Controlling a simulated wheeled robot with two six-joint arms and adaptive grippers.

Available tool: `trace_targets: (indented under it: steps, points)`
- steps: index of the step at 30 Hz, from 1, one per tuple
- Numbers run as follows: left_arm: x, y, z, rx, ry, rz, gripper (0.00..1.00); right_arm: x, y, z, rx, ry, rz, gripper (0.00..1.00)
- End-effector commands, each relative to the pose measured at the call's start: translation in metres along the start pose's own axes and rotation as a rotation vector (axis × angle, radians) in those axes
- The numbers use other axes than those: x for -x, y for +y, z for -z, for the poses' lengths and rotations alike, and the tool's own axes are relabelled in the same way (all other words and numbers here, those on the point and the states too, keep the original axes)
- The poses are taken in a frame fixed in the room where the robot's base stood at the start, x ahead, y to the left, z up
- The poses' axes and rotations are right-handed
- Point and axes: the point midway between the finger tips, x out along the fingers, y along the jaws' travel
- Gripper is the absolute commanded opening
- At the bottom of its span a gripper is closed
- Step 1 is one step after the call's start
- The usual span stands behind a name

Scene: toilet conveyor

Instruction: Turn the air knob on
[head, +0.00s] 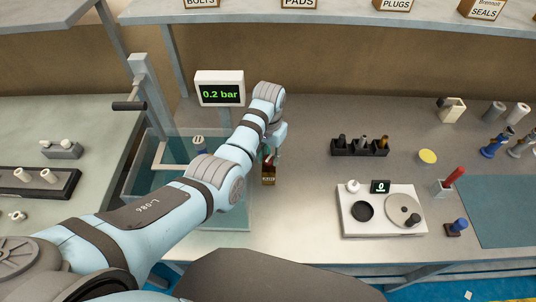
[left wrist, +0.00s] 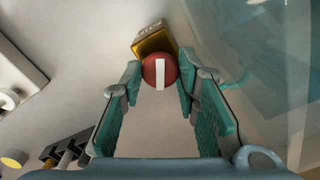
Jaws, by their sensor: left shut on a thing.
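The air knob (left wrist: 159,71) is a red disc with a white bar, seen in the left wrist view with the bar upright in the picture. It sits on a small brass-coloured box (left wrist: 154,38), which shows in the head view (head: 268,178) on the bench. My left gripper (left wrist: 158,80) is shut on the knob, with a teal fingertip at each side of it. In the head view the left gripper (head: 270,157) is partly hidden by its own wrist. A display (head: 220,94) reads 0.2 bar in green. My right gripper is not in view.
A clear-walled tank (head: 180,185) stands left of the box, partly behind my left arm. To the right are a black holder (head: 360,148) with several parts and a white tray (head: 384,226). Bench between box and tray is clear.

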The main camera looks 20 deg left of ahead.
Motion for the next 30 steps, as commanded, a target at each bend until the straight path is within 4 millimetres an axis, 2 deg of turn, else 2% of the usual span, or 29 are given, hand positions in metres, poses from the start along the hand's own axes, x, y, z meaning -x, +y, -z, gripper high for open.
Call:
trace_targets:
  steps: [1, 15, 30]
  points:
    - [-0.0044, 0.0018, -0.0039, 0.04, -0.013, -0.005, 0.01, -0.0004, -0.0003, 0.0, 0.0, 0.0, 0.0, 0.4]
    - [-0.0051, 0.0018, -0.0047, 0.406, -0.016, -0.002, 0.01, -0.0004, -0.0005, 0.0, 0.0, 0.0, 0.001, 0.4]
    - [-0.0053, 0.0018, -0.005, 0.519, -0.018, 0.0, 0.01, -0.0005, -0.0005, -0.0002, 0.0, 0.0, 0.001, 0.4]
